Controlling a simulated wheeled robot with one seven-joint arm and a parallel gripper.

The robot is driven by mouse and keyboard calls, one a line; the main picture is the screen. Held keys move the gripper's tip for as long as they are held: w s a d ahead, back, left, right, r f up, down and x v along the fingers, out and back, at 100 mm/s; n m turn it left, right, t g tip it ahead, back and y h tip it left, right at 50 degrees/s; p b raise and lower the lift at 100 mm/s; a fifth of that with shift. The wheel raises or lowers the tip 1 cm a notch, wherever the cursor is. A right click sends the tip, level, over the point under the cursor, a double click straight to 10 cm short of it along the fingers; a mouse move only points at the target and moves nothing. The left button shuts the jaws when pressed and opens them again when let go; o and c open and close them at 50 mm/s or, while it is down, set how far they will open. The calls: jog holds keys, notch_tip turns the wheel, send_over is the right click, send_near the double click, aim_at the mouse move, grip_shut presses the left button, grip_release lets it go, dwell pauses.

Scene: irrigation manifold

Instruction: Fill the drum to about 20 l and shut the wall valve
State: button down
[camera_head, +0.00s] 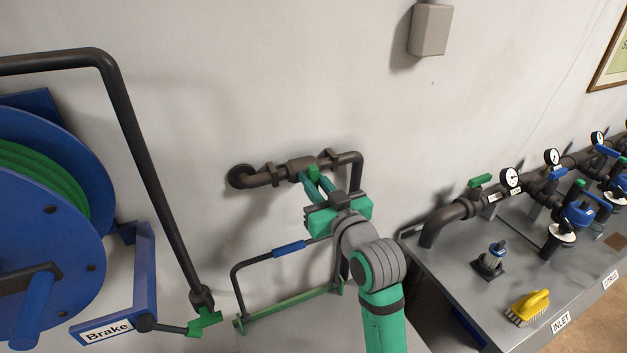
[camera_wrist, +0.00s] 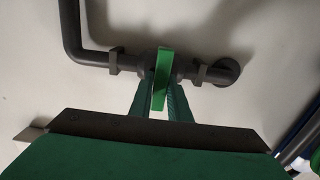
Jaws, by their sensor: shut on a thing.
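The wall valve (camera_head: 301,169) sits in a dark pipe on the wall, with a short green lever (camera_head: 314,173). The lever shows in the wrist view (camera_wrist: 162,72), lying across the pipe. My gripper (camera_head: 317,186) reaches up to the valve from below. In the wrist view my gripper's two green fingers (camera_wrist: 160,92) stand on either side of the lever, shut on it. The outlet pipe bends down behind my arm, which hides its lower end. I cannot make out the drum or any water level in either view.
A blue hose reel (camera_head: 40,185) with a brake lever (camera_head: 145,270) stands at left. A bar with a blue sleeve (camera_head: 289,248) and a green rail (camera_head: 290,308) lie below the valve. At right, a grey bench (camera_head: 470,265) bears a manifold and a yellow brush (camera_head: 528,307).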

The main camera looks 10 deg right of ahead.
jog(key=shift+n, duration=0.3)
jog(key=n, duration=0.5)
jog(key=shift+a+f+n, duration=0.1)
jog(key=shift+a+n, duration=0.1)
jog(key=shift+n, duration=0.1)
jog(key=n, duration=0.6)
jog(key=shift+s+a+f, duration=0.1)
jog(key=shift+a+f, duration=0.05)
jog(key=shift+f, duration=0.05)
jog(key=c, duration=1.7)
grip_release()
jog(key=shift+o, duration=0.2)
jog(key=s+d, duration=0.2)
jog(key=s, duration=0.8)
jog(key=shift+s, duration=0.35)
